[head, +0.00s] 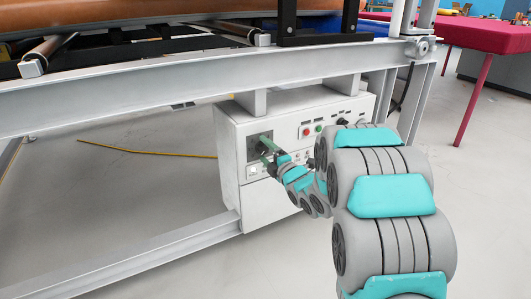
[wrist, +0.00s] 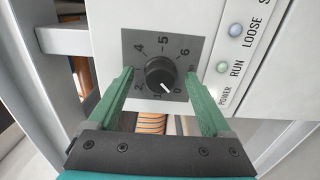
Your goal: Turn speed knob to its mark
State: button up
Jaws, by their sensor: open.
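The speed knob (wrist: 161,75) is a round black knob with a white pointer line, on a dark square dial plate (wrist: 132,43) with numbers around it. Its line points to the lower right, towards the 0. No separate target mark can be made out. My gripper (wrist: 160,77) has green fingers, open, one on each side of the knob, with visible gaps to it. In the head view my gripper (head: 266,145) is at the dial plate (head: 253,151) on the white control box (head: 231,190); the knob cannot be made out there.
Indicator lights labelled LOOSE (wrist: 236,30) and RUN (wrist: 222,67) are right of the dial. Red and green buttons (head: 312,130) are on the box front. A grey frame beam (head: 150,100) runs above the box. A yellow cable (head: 150,152) lies on the open floor.

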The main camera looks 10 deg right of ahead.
grip_shut()
dwell(0.8)
